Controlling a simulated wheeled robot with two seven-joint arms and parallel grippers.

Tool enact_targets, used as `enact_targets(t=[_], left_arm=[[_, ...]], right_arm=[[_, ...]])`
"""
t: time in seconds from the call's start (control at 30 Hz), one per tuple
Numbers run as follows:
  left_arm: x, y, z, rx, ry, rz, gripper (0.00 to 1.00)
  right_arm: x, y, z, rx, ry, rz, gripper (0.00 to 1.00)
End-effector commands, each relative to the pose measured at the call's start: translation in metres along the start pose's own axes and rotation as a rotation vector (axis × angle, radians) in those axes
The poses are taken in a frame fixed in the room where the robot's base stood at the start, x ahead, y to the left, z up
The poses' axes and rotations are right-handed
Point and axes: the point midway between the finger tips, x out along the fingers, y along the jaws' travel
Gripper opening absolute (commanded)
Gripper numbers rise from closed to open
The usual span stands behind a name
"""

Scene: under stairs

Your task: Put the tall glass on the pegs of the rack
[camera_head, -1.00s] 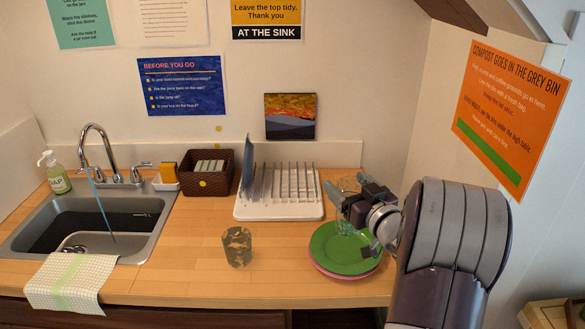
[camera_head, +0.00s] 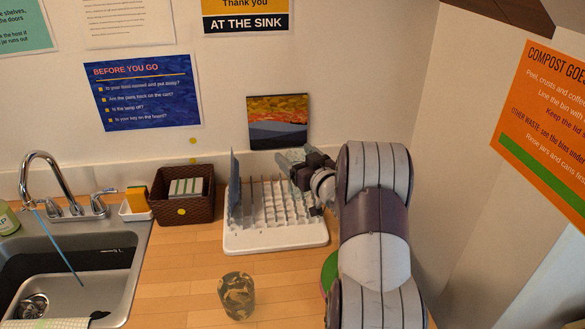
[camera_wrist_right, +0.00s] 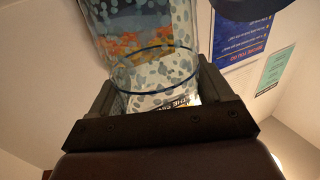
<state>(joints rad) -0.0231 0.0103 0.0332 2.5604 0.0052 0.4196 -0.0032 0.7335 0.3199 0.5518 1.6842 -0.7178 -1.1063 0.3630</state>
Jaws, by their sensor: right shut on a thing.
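My right gripper (camera_head: 297,178) is shut on a clear tall glass with pale spots (camera_wrist_right: 150,65). In the right wrist view the glass stands between the two fingers (camera_wrist_right: 162,95), with a dark ring round it. In the head view the glass (camera_head: 289,158) shows only faintly beyond the gripper, over the back right part of the rack. The white rack (camera_head: 275,238) has rows of upright pegs and stands on the counter near the wall. I cannot tell whether the glass touches the pegs. My left gripper is not in view.
A grey plate (camera_head: 234,190) stands upright at the rack's left end. A brown patterned tumbler (camera_head: 237,296) stands on the counter in front. A green plate (camera_head: 329,272) is mostly hidden by my right arm. A brown basket (camera_head: 183,206) and the sink (camera_head: 100,262) are left.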

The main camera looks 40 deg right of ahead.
Motion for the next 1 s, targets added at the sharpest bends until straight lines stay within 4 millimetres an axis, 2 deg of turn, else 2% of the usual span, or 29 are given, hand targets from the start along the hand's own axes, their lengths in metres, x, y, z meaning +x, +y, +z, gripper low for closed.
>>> enact_targets(t=[0.03,0.13,0.3,0.4,0.73,0.77,0.8,1.0], left_arm=[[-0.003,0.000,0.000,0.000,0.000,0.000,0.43],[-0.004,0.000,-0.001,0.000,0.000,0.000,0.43],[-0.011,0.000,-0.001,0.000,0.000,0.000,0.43],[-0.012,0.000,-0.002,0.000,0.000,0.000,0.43],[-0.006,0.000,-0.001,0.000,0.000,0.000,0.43],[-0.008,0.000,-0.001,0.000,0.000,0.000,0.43],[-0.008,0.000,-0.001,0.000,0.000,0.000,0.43],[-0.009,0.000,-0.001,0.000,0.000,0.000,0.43]], right_arm=[[0.009,0.001,0.003,0.001,0.001,0.000,0.06],[0.018,0.001,0.010,0.001,0.001,0.000,0.06],[0.019,0.002,0.040,0.003,-0.003,0.001,0.06],[0.019,0.001,0.050,0.000,0.001,0.001,0.06],[0.018,0.001,0.055,0.000,0.002,0.001,0.06],[0.018,0.001,0.054,0.000,0.000,0.001,0.89],[0.018,0.001,0.054,0.000,0.000,0.001,1.00],[0.018,0.001,0.053,0.000,0.000,0.001,1.00]])
